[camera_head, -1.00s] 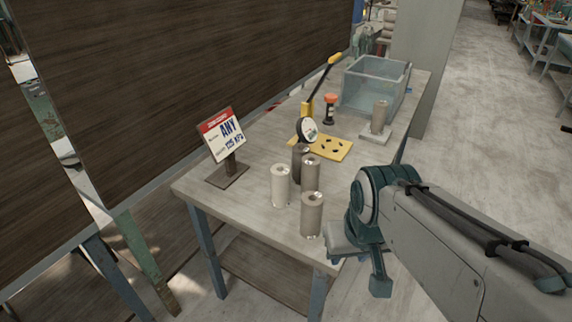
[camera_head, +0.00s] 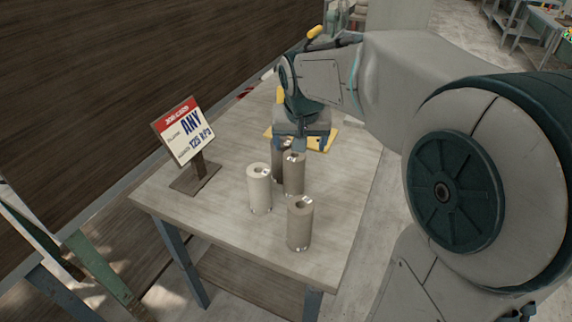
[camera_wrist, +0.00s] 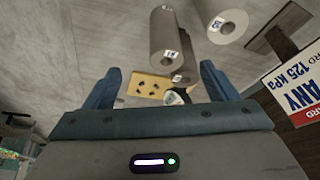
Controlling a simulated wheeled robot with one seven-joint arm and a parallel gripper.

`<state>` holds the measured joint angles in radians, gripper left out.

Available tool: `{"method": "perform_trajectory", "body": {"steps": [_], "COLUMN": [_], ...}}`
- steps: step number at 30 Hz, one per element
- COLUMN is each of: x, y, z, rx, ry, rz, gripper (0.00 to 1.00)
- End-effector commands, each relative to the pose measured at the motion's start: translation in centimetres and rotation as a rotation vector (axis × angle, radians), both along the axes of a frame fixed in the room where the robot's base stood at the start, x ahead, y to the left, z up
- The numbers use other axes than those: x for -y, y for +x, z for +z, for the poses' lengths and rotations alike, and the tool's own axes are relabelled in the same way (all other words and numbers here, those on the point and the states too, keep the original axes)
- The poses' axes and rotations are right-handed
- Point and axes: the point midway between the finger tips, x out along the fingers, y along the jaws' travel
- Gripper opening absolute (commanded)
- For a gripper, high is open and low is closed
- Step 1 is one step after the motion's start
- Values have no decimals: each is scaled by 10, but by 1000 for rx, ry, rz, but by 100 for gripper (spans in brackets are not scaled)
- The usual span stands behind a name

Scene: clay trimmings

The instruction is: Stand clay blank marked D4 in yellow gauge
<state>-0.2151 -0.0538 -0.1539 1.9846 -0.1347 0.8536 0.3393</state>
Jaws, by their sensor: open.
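Several clay blanks stand upright on the table: a pale one (camera_head: 259,190), a front one (camera_head: 299,225), a grey-brown one (camera_head: 293,177) and a darker one (camera_head: 277,163) behind it. Their small labels are too small to read, so I cannot tell which is D4. My gripper (camera_wrist: 160,72) is open and empty, over the back blanks in the head view. In the wrist view, a brown blank (camera_wrist: 171,30) and a dark one (camera_wrist: 184,68) show between or beyond the fingers. The yellow gauge (camera_head: 331,138), with a holed plate (camera_wrist: 150,87) and dial, is mostly hidden behind my gripper.
A sign reading ANY, 125 kPa (camera_head: 186,130) stands on the table's left side. The table (camera_head: 225,222) is bare at its front left. My arm covers the back of the table, hiding what stands there.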

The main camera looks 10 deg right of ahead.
Motion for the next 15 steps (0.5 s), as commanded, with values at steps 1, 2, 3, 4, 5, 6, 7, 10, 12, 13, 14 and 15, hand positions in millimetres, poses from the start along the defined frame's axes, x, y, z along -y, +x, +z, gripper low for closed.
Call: {"method": "perform_trajectory", "body": {"steps": [1, 2, 3, 4, 5, 6, 7, 10, 12, 13, 14, 15], "x": [-2, -3, -3, -3, -3, -3, -3, -1, 0, 1, 1, 2], "y": [11, 16, 20, 24, 26, 29, 31, 37, 43, 45, 47, 49], "z": [-5, -6, -6, -7, -9, -12, -15, -32, -45, -51, -56, -63], "rx": [5, 10, 14, 16, 17, 17, 16, 14, 14, 14, 14, 14], "ry": [-3, -5, -7, -8, -8, -9, -9, -9, -9, -9, -10, -10], "rz": [-8, -13, -19, -22, -25, -28, -29, -29, -28, -28, -27, -27], "gripper": [79, 79, 79, 79, 79, 79, 79, 79, 79, 79, 79, 79]}}
